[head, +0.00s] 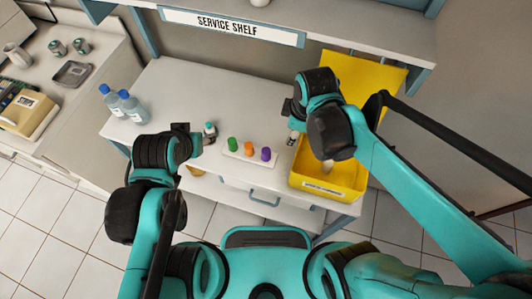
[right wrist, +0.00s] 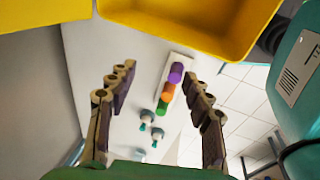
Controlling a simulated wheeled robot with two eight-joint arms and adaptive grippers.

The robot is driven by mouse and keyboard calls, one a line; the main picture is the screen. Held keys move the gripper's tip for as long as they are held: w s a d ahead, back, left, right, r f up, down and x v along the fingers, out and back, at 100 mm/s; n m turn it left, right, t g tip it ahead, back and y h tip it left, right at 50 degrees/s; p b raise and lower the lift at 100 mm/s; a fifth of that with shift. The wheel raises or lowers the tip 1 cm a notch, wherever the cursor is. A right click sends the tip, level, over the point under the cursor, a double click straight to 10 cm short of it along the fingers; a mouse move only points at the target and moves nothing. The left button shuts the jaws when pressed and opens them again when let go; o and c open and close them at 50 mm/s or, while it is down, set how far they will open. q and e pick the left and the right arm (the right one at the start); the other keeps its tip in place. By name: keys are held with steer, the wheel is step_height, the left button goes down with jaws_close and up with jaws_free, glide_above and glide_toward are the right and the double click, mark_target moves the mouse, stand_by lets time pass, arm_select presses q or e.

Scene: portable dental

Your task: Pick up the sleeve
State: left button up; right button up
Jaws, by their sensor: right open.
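I cannot make out the sleeve for certain. A small pale item (head: 327,167) lies in the yellow bin (head: 307,182), partly hidden by my right arm. A small white and dark item with a teal part (head: 210,129) is on the table by my left gripper (head: 200,139); whether they touch is unclear, and the jaws are too small to read. My right gripper (head: 293,138) is beside the bin's left edge, above the table. In the right wrist view its fingers (right wrist: 160,112) are spread wide, with nothing between them but the table and items further away.
A white rack (head: 240,152) with green, orange and purple caps stands mid-table. Two blue-capped bottles (head: 131,106) stand at the back left. A yellow panel (head: 365,80) rises behind the bin, below the service shelf (head: 235,26). The back middle of the table is clear.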

mark_target(266, 151)
steer(key=a+f+n+g, duration=0.1)
steer(key=a+f+n, duration=0.1)
steer(key=n, duration=0.1)
steer(key=a+f+n, duration=0.2)
steer(key=a+n, duration=0.1)
steer(key=w+a+f+n+g, duration=0.1)
steer(key=a+n, duration=0.1)
steer(key=n, duration=0.1)
steer(key=shift+a+f+g+h, duration=0.3)
steer(key=shift+a+f+h, duration=0.05)
steer(key=shift+f+h, duration=0.05)
step_height(266, 151, down, 3)
steer(key=shift+r+n+b, duration=0.15)
steer(key=shift+n+b, duration=0.25)
steer(key=shift+b, duration=0.4)
steer(key=f, duration=0.1)
steer(key=f+b, duration=0.1)
steer(key=f, duration=0.1)
steer(key=f+b, duration=0.1)
steer(key=shift+s+f, duration=0.15)
steer(key=shift+s, duration=0.25)
steer(key=shift+f+b, duration=0.35)
steer(key=shift+f, duration=0.15)
steer(key=shift+r, duration=0.1)
steer(key=shift+c, duration=0.7)
steer(key=c, duration=0.6)
